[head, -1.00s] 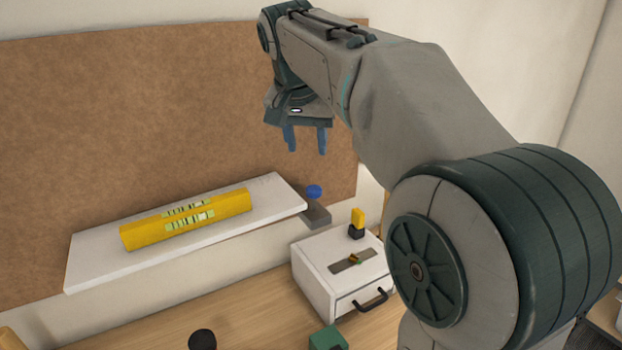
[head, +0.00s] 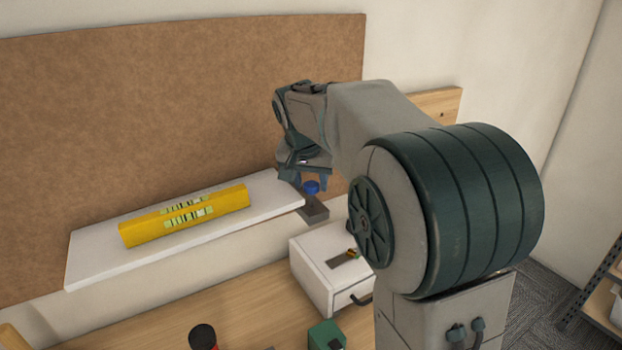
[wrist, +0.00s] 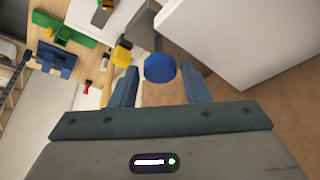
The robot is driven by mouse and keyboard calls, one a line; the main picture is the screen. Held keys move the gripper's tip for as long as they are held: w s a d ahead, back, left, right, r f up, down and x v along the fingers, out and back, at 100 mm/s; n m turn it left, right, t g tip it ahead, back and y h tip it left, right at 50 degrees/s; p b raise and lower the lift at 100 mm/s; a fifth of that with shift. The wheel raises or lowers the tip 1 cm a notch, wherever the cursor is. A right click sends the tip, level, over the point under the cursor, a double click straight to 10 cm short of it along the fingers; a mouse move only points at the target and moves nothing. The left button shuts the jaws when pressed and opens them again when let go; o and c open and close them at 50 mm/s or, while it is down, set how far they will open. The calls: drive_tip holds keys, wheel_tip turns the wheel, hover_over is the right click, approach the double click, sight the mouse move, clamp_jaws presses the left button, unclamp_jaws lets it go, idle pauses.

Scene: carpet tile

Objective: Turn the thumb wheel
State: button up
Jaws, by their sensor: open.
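The thumb wheel is a round blue knob (head: 311,187) on a grey bracket (head: 314,207) at the right end of the white shelf (head: 85,270). My gripper (head: 311,183) is above the bracket with its fingers pointing down, one on each side of the knob. In the wrist view the blue knob (wrist: 160,68) shows between the two open fingers, near their tips. A gap shows on both sides of it there, so the fingers do not appear to touch it.
A yellow spirit level (head: 185,215) lies on the shelf, tilted with it. Below stands a white drawer box (head: 318,275) with a dark handle. A green block (head: 325,335) and a black-topped object (head: 203,337) are on the wooden table. A brown board (head: 150,120) is close behind.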

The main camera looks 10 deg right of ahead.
drive_tip(key=c, duration=0.7)
drive_tip(key=shift+n, duration=0.3)
drive_tip(key=n, duration=0.1)
drive_tip(key=n+y, duration=0.1)
drive_tip(key=n, duration=0.1)
drive_tip(key=n+b, duration=0.1)
drive_tip(key=shift+d+t+y, duration=0.25)
drive_tip(key=shift+t+y, duration=0.05)
drive_tip(key=shift+y, duration=0.1)
drive_tip(key=n, duration=0.2)
drive_tip(key=n+y, duration=0.1)
drive_tip(key=n, duration=0.1)
drive_tip(key=n+y, duration=0.1)
drive_tip(key=shift+d+n+b, duration=0.25)
drive_tip(key=shift+n+b, duration=0.05)
drive_tip(key=shift+n, duration=0.1)
drive_tip(key=n, duration=0.2)
drive_tip(key=n+g+y, duration=0.1)
drive_tip(key=n, duration=0.1)
drive_tip(key=n+g+y, duration=0.1)
drive_tip(key=n, duration=0.1)
drive_tip(key=shift+w+d, duration=0.2)
drive_tip(key=shift+w, duration=0.05)
drive_tip(key=n+g, duration=0.1)
drive_tip(key=n, duration=0.2)
drive_tip(key=n+g+p, duration=0.1)
drive_tip(key=n, duration=0.1)
drive_tip(key=shift+w+n+y, duration=0.15)
drive_tip(key=shift+n+y, duration=0.25)
